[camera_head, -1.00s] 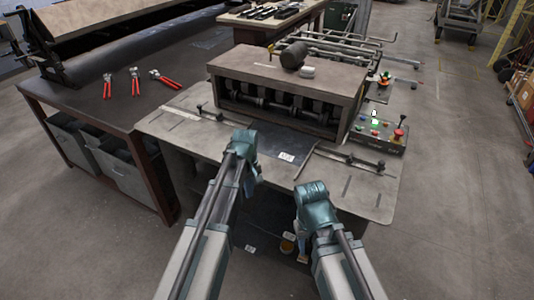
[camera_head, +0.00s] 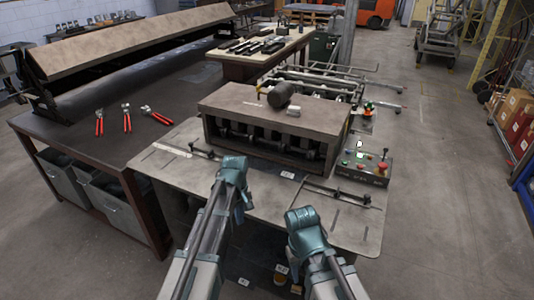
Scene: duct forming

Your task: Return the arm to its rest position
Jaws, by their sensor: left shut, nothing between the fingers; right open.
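My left arm comes up from the bottom, and its teal wrist (camera_head: 232,172) is over the front of the machine's metal table. Only a small part of my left gripper (camera_head: 246,200) shows past the wrist, with nothing seen in it. My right arm's teal wrist (camera_head: 305,225) is lower and to the right, in front of the table's front edge. My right gripper is mostly hidden below its wrist; a small part (camera_head: 295,272) shows under it. Neither gripper touches anything that I can see.
The forming machine (camera_head: 272,118) carries a dark mallet (camera_head: 281,95) on top. A control box (camera_head: 362,165) with buttons stands at its right. A dark workbench (camera_head: 70,130) at the left holds several red-handled tools (camera_head: 127,117). The floor at right (camera_head: 440,200) is clear.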

